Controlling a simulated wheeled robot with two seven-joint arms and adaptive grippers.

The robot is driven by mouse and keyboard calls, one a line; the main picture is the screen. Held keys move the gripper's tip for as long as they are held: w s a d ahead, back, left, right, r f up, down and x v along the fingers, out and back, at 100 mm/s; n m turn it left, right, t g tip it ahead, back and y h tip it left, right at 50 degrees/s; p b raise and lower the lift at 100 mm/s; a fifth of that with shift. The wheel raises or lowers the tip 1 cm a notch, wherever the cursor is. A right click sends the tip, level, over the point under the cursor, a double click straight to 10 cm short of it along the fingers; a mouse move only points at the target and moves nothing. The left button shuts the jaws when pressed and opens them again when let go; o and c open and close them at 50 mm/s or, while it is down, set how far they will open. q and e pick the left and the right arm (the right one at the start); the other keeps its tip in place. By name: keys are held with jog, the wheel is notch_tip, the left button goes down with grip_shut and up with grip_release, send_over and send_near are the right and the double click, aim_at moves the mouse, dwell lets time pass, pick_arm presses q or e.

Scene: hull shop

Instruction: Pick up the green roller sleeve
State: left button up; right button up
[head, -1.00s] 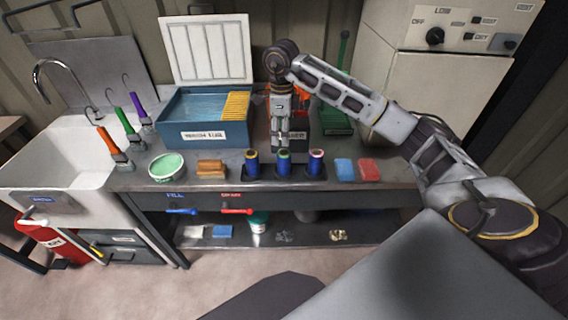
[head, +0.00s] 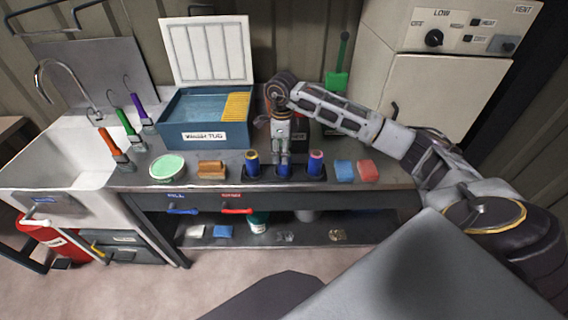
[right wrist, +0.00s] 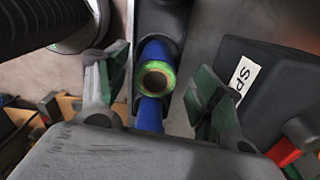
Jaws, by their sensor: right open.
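I cannot tell how far down the fingers reach. My left gripper is not in view.
A dark box (right wrist: 262,85) stands beside the gripper.

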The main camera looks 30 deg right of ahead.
jog(key=shift+f, duration=0.65)
jog(key=shift+f, duration=0.1)
jog(key=shift+s+d+f+p, duration=0.1)
jog(key=shift+s+f+p, duration=0.2)
jog(key=shift+f, duration=0.5)
jog(key=shift+s+f+p, duration=0.1)
jog(key=shift+f+p, duration=0.25)
jog(key=shift+f, duration=0.4)
jog(key=shift+w+f, duration=0.1)
jog(key=shift+f, duration=0.85)
jog(key=shift+c, duration=0.3)
jog(key=c, duration=1)
jog(key=shift+r, duration=0.15)
jog(key=shift+r+b, duration=0.75)
jog(key=shift+r, duration=4.15)
